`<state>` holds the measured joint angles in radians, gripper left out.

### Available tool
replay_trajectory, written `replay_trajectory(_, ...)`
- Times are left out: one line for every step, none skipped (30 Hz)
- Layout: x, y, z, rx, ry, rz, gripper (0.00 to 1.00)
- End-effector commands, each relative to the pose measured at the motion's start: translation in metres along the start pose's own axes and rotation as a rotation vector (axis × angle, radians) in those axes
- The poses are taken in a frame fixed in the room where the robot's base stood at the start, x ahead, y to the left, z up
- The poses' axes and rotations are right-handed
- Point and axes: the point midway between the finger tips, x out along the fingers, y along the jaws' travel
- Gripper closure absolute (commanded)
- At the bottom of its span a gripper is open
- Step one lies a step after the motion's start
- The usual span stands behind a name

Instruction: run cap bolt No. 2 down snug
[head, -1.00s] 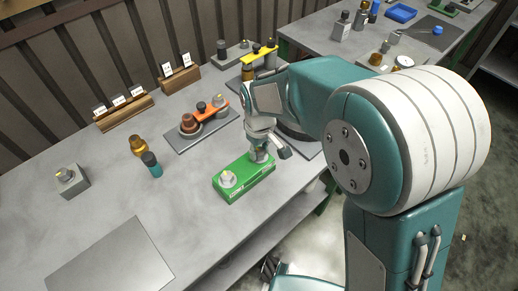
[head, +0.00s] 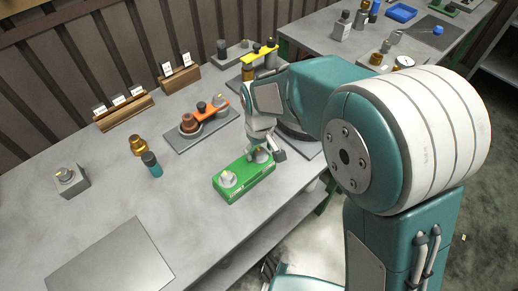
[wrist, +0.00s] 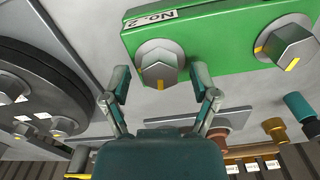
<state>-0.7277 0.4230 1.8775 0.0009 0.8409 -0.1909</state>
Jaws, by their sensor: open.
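The green block (head: 243,183) lies on the bench and carries two grey hex-headed cap bolts. Cap bolt No. 2 (wrist: 160,62), beside the "No. 2" label (wrist: 151,20), has a yellow mark on its head. In the wrist view, my gripper (wrist: 160,72) is open, with one finger on each side of this bolt; contact is not visible. The other cap bolt (wrist: 287,45) stands at the block's far end, and shows at the near-left end in the head view (head: 228,179). In the head view, my gripper (head: 265,148) is over the right end of the block and partly hides bolt No. 2.
An orange-handled piece (head: 209,112) sits on a grey plate behind the block. A brass bottle (head: 137,146), a teal-bodied bottle (head: 152,165) and a grey block with a bolt (head: 70,181) stand to the left. The front-left bench is clear around a flat grey plate (head: 110,262).

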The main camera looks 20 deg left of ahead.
Motion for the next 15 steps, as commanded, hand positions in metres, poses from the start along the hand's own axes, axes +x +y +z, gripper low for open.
replay_trajectory(-0.001,0.0,0.0,0.0,0.0,0.0,0.23)
replay_trajectory(-0.002,0.0,0.0,0.0,0.001,0.0,0.23)
replay_trajectory(-0.004,0.0,0.0,0.0,0.002,0.0,0.23)
replay_trajectory(-0.007,0.0,0.0,0.0,0.002,0.0,0.23)
replay_trajectory(-0.011,0.0,-0.001,0.0,0.002,0.0,0.23)
replay_trajectory(-0.017,0.0,-0.001,0.0,0.004,0.001,0.23)
replay_trajectory(-0.023,0.0,-0.001,0.0,0.005,0.001,0.23)
replay_trajectory(-0.029,0.0,-0.001,0.0,0.005,0.001,0.23)
replay_trajectory(-0.037,0.0,-0.001,0.0,0.005,0.001,0.23)
replay_trajectory(-0.043,0.0,-0.002,0.0,0.005,0.001,0.23)
replay_trajectory(-0.05,0.0,-0.002,0.0,0.005,0.001,0.23)
replay_trajectory(-0.059,0.0,-0.002,0.0,0.005,0.001,0.23)
replay_trajectory(-0.065,0.0,-0.001,0.0,0.004,0.001,0.23)
replay_trajectory(-0.071,0.0,-0.002,0.0,0.005,0.001,0.23)
replay_trajectory(-0.08,0.0,-0.002,0.0,0.005,0.001,0.23)
